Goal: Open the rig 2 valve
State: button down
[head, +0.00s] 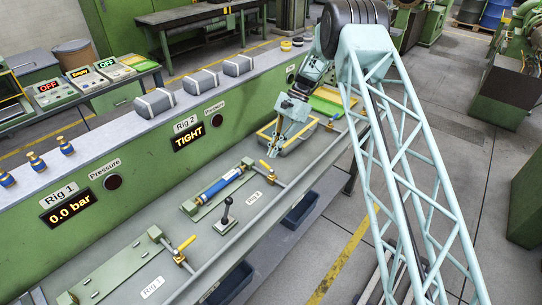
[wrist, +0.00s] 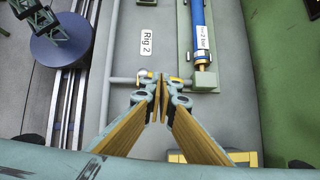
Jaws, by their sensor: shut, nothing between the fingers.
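The rig 2 valve has a yellow handle (head: 265,164) on a pipe beside the blue cylinder (head: 222,184) on the bench. My gripper (head: 272,152) is just above and behind the handle in the head view. In the wrist view, my gripper's fingertips (wrist: 158,84) are together and empty, in front of the pipe (wrist: 122,80). They hide most of the valve; only small yellow parts show on either side of them. I cannot tell whether the fingers touch the handle. The rig 2 display (head: 189,137) reads TIGHT.
The rig 1 valve handle (head: 186,243) and a black lever (head: 226,215) stand nearer the front. The rig 1 display (head: 58,209) reads 0.0 bar. A yellow-edged tray (head: 262,132) lies beyond the rig 2 valve. Dark bins (head: 300,209) sit below the bench edge.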

jog(key=v, duration=1)
jog(key=shift+s+d+b, duration=0.15)
jog(key=shift+d+b, duration=0.1)
jog(key=shift+b, duration=0.15)
